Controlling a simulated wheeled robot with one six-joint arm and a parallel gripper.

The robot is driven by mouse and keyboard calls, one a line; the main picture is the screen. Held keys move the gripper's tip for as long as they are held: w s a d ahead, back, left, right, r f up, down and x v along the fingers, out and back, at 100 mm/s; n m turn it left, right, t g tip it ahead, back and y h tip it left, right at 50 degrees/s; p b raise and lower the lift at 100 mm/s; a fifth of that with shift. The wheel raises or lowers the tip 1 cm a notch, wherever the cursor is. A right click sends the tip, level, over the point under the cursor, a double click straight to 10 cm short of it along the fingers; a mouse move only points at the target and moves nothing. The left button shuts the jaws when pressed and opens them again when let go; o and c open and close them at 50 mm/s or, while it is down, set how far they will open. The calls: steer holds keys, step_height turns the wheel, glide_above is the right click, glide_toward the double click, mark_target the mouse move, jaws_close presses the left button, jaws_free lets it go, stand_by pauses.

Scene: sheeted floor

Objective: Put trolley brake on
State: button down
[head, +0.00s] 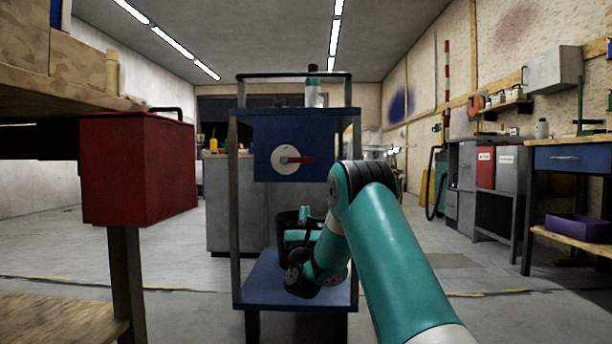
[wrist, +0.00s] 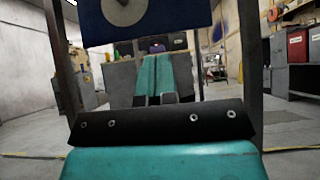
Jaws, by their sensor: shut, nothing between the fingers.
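The trolley (head: 244,120) stands upright ahead, with a blue top, metal posts and a blue lower shelf (head: 262,290). A blue panel (head: 325,140) hangs under its top. In the wrist view, the panel (wrist: 165,18) and lower part of the disc (wrist: 124,10) show at the top; the lever is out of frame. My gripper (head: 300,237) is below the panel, above the lower shelf, apart from the lever. In the wrist view its teal fingers (wrist: 156,60) are together and empty.
A bottle (head: 313,92) stands on the trolley top. A grey cabinet (head: 218,210) stands behind the trolley. A workbench with a purple bin (head: 575,228) is at right. Floor between is open.

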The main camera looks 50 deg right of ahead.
mark_target(298, 160)
steer(key=p+x, duration=0.4)
steer(key=a+r+p+x, duration=0.1)
steer(key=p+x, duration=0.3)
steer(key=p, duration=0.1)
steer(key=s+r+p+x, duration=0.1)
steer(key=p+x, duration=0.3)
steer(key=shift+a+r+p, duration=0.1)
steer(key=shift+r+p, duration=0.15)
steer(key=shift+p, duration=0.15)
steer(key=shift+a+n+t+y+b, duration=0.1)
steer(key=shift+n+t+y+b, duration=0.3)
steer(key=shift+n+t+b, duration=0.15)
